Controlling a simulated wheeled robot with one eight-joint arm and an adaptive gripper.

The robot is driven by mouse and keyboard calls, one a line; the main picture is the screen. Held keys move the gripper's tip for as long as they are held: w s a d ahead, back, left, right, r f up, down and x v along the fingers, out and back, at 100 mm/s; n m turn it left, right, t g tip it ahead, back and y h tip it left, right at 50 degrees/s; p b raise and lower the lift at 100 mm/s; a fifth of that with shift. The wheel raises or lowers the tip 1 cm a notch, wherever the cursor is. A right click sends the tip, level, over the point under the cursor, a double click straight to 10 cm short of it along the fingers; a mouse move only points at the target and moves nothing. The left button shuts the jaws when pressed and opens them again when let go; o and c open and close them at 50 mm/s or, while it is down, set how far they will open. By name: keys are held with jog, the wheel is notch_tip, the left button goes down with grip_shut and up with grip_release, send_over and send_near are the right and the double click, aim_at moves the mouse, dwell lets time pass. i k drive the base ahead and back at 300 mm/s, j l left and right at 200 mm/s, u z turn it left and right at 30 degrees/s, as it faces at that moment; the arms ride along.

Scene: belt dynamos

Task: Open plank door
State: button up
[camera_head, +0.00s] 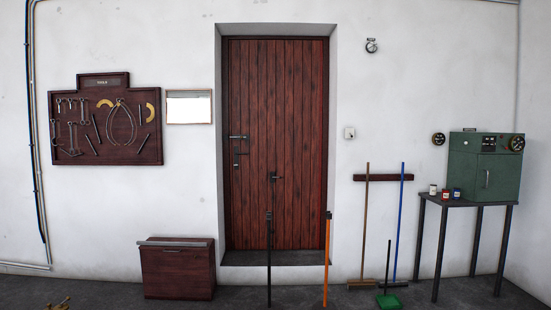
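The plank door (277,120) is made of upright dark red-brown boards and stands in a recess in the white wall, in the middle of the head view. It looks closed in its frame. A dark lever handle (237,137) sits at its left edge, with a dark vertical plate or pull (237,155) just below it. My gripper cannot be made out in this view.
A dark red chest (178,270) is left of the doorway. Brooms (365,230) and a table (475,202) with a green box (486,165) are right.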

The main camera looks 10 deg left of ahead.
aim_at(276, 87)
jog(key=i+l+u, duration=0.15)
jog(key=i+l, duration=0.15)
jog(key=i, duration=0.2)
jog(key=i+l+u, duration=0.1)
jog(key=i+l, duration=0.3)
jog(key=i+j+u, duration=0.15)
jog(key=i+u, duration=0.15)
jog(key=i, duration=0.25)
jog(key=i+u, duration=0.3)
jog(key=i, duration=0.25)
jog(key=i+l+u, duration=0.3)
jog(key=i, duration=0.3)
jog(key=i+l+u, duration=0.15)
jog(key=i+u, duration=0.15)
jog(key=i, duration=0.25)
jog(key=i+j+z, duration=0.1)
jog(key=i, duration=0.45)
jog(key=i+j+z, duration=0.1)
jog(key=i, duration=0.45)
jog(key=i+j+z, duration=0.1)
jog(key=i, duration=0.5)
jog(key=i+j+z, duration=0.15)
jog(key=i+j, duration=0.15)
jog(key=i, duration=0.25)
